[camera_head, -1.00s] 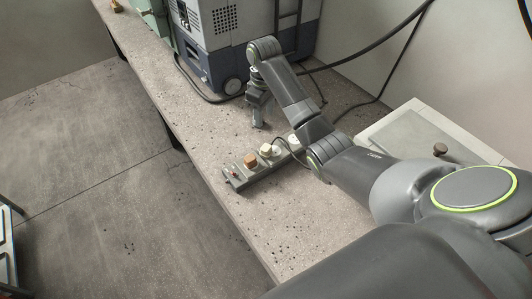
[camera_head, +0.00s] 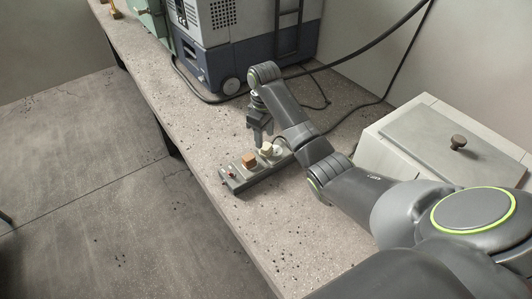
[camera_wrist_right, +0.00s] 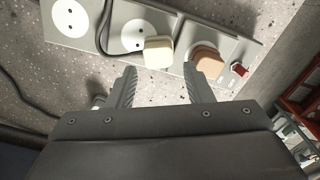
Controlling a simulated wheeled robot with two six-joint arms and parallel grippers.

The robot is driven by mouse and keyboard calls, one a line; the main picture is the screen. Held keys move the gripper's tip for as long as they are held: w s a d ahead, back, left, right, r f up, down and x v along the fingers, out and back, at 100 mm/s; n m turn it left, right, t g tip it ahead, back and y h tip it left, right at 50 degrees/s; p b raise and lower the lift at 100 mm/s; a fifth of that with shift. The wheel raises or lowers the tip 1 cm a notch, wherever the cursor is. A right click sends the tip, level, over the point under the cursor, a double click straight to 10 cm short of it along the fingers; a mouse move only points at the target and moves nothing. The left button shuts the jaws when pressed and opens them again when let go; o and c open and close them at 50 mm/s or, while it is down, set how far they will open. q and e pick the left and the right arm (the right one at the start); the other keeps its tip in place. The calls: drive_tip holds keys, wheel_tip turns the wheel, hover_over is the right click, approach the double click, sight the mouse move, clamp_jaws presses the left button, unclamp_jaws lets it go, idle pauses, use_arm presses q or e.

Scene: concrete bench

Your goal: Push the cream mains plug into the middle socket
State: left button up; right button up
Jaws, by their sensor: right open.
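The grey socket strip (camera_head: 237,184) lies on the bench and shows close in the wrist view (camera_wrist_right: 100,43). The cream mains plug (camera_head: 266,149) is on it and also shows in the wrist view (camera_wrist_right: 158,52). There it overlaps the edge of the middle socket (camera_wrist_right: 131,36), whose dark holes are visible beside it. I cannot see the plug's pins. My right gripper (camera_head: 262,136) is open and points down just behind the plug. In the wrist view its fingertips (camera_wrist_right: 160,72) are apart on either side of the plug, with nothing gripped. My left gripper is out of view.
A brown plug (camera_wrist_right: 207,62) and a red switch (camera_wrist_right: 238,69) are beside the cream plug. The end socket (camera_wrist_right: 72,17) is empty. A dark cable (camera_wrist_right: 104,28) crosses the strip. A grey-blue machine (camera_head: 215,50) stands behind, and a lidded box (camera_head: 430,145) at right.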

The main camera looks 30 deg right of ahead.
sight(266, 148)
drive_tip(key=f, duration=0.4)
drive_tip(key=shift+s+d+f, duration=0.15)
drive_tip(key=shift+s+f, duration=0.1)
drive_tip(key=shift+f, duration=0.15)
drive_tip(key=shift+s+f, duration=0.15)
drive_tip(key=shift+f, duration=0.05)
drive_tip(key=shift+f, duration=0.1)
drive_tip(key=shift+s, duration=0.1)
drive_tip(key=c, duration=0.6)
drive_tip(key=r, duration=0.5)
drive_tip(key=shift+w, duration=0.35)
wheel_tip(266, 148, up, 4)
drive_tip(key=shift+s+f+p, duration=0.1)
drive_tip(key=shift+p, duration=1)
drive_tip(key=shift+r+p, duration=0.7)
drive_tip(key=shift+r, duration=0.05)
